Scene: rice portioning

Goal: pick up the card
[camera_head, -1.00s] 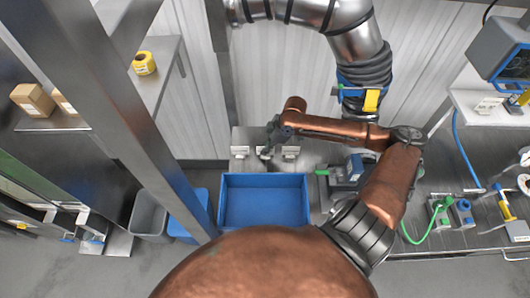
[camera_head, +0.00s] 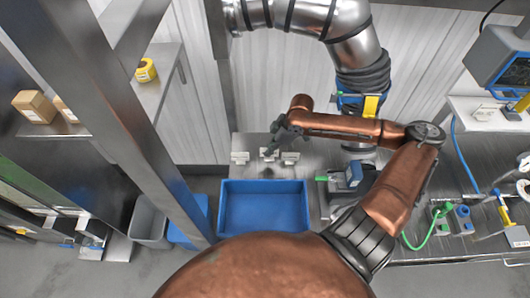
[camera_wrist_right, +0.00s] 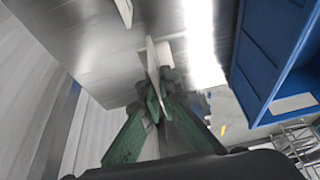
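Several small white cards stand in a row on the metal counter behind the blue bin in the head view: a left card (camera_head: 239,157), a middle card (camera_head: 268,153) and a right card (camera_head: 290,158). My right gripper (camera_head: 275,146) reaches in from the right, at the middle card. In the right wrist view, its green-sided fingers (camera_wrist_right: 160,88) converge on the lower part of a thin white card (camera_wrist_right: 154,58), one on each side. The fingertips partly hide it. Whether the card is clear of the counter is hard to tell. My left gripper is not in view.
The open blue bin (camera_head: 222,212) stands in front of the cards; it is also at the right of the right wrist view (camera_wrist_right: 262,60). A metal post (camera_head: 125,130) crosses the left side. A device with a green handle (camera_head: 353,173) stands right of the bin.

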